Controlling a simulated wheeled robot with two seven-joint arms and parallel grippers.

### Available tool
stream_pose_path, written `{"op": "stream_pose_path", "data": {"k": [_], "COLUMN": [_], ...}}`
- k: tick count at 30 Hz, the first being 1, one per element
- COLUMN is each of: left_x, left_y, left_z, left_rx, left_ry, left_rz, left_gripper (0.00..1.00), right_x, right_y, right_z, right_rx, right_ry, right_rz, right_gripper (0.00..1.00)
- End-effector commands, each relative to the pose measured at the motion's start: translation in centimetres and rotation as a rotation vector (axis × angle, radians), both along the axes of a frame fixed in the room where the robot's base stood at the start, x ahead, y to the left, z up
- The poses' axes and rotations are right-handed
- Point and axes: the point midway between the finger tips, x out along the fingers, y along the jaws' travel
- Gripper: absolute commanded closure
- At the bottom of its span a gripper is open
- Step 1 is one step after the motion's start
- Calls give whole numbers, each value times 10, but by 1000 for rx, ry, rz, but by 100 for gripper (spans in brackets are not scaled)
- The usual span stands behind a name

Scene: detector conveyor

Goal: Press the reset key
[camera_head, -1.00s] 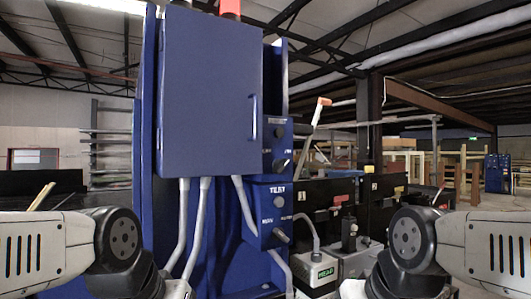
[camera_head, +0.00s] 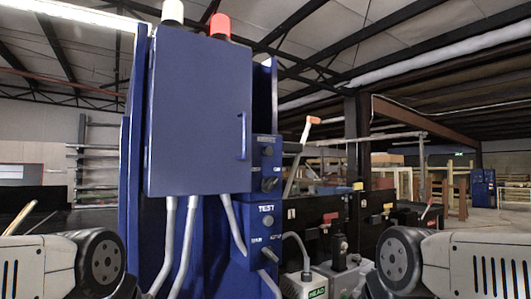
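A tall blue cabinet (camera_head: 200,115) with a closed door and vertical handle stands left of centre. Two small blue control boxes are fixed on its right side. The upper box (camera_head: 266,155) has a label too small to read, a round button and a dark knob (camera_head: 268,184). The lower box (camera_head: 262,230) is marked TEST and has a button (camera_head: 267,221) and a switch or key-like knob (camera_head: 269,254). I cannot tell which part is the reset key. Only links of my arms show in the lower corners, apart from the boxes; neither gripper is in view.
White (camera_head: 173,12) and red (camera_head: 220,25) lamps top the cabinet. Grey conduits (camera_head: 190,245) run down below it. Right of it stand a lever with an orange grip (camera_head: 313,121), black units (camera_head: 320,208) and a grey box marked HEAD (camera_head: 304,285). Open floor lies farther right.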

Motion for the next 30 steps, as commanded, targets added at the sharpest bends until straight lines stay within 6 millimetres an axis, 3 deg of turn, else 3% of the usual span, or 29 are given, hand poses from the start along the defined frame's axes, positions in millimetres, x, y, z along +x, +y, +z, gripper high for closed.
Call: {"op": "stream_pose_path", "data": {"k": [1, 8, 30], "left_x": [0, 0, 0], "left_y": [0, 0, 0], "left_z": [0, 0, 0], "left_rx": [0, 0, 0], "left_ry": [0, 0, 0], "left_rz": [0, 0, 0], "left_gripper": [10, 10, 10], "right_x": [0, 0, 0], "right_y": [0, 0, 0], "right_z": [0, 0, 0], "right_rx": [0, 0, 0], "right_ry": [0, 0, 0], "right_rz": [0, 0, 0], "right_gripper": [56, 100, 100]}}
